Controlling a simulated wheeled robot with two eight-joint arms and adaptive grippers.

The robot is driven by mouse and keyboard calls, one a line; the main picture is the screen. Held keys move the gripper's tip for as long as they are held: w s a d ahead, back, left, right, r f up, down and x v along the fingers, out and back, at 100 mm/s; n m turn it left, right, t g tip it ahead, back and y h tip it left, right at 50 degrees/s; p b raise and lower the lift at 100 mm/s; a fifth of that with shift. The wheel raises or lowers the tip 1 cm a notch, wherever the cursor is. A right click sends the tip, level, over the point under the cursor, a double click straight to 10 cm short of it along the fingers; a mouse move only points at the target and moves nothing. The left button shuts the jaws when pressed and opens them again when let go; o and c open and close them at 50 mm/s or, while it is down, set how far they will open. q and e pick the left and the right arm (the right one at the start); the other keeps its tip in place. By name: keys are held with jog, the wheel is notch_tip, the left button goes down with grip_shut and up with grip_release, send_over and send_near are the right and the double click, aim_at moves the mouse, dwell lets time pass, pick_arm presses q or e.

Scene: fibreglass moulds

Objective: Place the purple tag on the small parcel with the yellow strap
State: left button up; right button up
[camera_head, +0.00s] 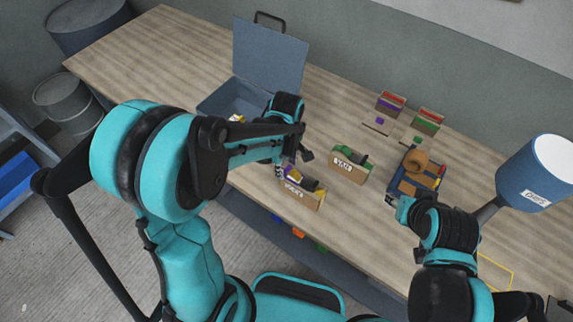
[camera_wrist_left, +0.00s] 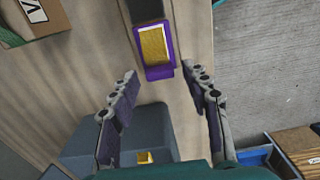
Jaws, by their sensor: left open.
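A cardboard parcel (camera_head: 303,194) with a white label stands near the front table edge. A purple piece with a yellow patch shows at its left end; in the left wrist view this purple piece (camera_wrist_left: 168,72) frames a yellow face (camera_wrist_left: 152,45). I cannot tell whether it is a tag on the parcel. A small purple square (camera_head: 380,121) lies further back. My left gripper (camera_head: 292,166) is open and empty at the parcel's left end; in the left wrist view its fingers (camera_wrist_left: 164,100) spread either side, short of the purple piece. My right gripper (camera_head: 392,201) is near a blue tray; its jaws are unclear.
A second labelled parcel (camera_head: 347,171) with green stands to the right. The blue tray (camera_head: 407,189) holds a brown roll. An open grey case (camera_head: 216,104) stands behind my left arm. Red-topped boxes (camera_head: 391,104) stand at the back.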

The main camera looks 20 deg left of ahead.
pick_arm(q)
notch_tip(320, 180, up, 12)
jog(key=p, duration=0.3)
jog(key=s+a+r+m+t, duration=0.2)
jog(key=s+m+t, duration=0.1)
jog(key=s+m, duration=0.2)
jog(key=s+a+r+m+t, duration=0.2)
jog(key=s+m+t, duration=0.2)
jog(key=m, duration=0.5)
jog(key=shift+s+a, duration=0.35)
jog(key=shift+s, duration=0.35)
notch_tip(320, 180, down, 9)
jog(key=b, duration=0.9)
jog(key=shift+f, duration=0.15)
